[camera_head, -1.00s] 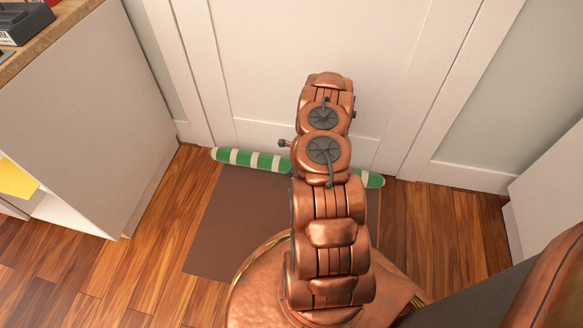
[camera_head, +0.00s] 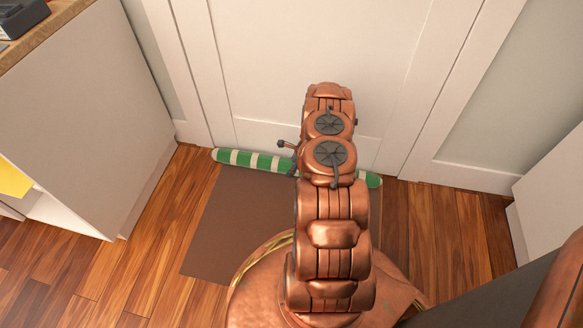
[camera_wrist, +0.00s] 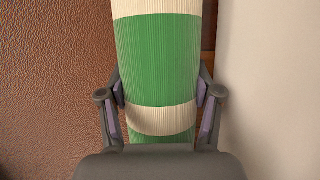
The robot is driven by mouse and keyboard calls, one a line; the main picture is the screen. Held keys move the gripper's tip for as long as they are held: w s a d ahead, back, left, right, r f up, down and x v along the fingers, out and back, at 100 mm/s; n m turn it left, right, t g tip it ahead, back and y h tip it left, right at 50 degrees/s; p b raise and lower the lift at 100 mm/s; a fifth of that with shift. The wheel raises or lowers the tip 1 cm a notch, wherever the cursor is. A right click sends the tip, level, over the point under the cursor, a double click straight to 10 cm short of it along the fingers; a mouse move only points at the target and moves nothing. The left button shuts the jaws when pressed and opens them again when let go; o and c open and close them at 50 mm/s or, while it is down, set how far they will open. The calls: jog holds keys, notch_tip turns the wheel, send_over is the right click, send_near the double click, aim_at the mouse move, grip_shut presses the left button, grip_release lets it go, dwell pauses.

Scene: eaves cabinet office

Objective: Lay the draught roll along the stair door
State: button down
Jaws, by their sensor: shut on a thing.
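The draught roll (camera_head: 262,161) is a long green roll with cream bands. It lies low along the foot of the white stair door (camera_head: 300,60), roughly parallel to it. Its middle is hidden behind my arm in the head view. In the wrist view the roll (camera_wrist: 158,60) runs up the picture, with the pale door (camera_wrist: 270,80) on its right and a thin strip of wood floor between them farther up. My gripper (camera_wrist: 160,94) has a finger on each side of the roll and is shut on it. I cannot tell whether the roll rests fully on the floor.
A brown mat (camera_head: 228,225) lies on the wood floor in front of the door. A pale cabinet (camera_head: 85,120) with a wooden top stands at the left. Another pale unit (camera_head: 550,185) stands at the right. Bare floor (camera_head: 445,230) shows right of my arm.

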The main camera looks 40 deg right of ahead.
jog(key=shift+c, duration=1.1)
grip_release()
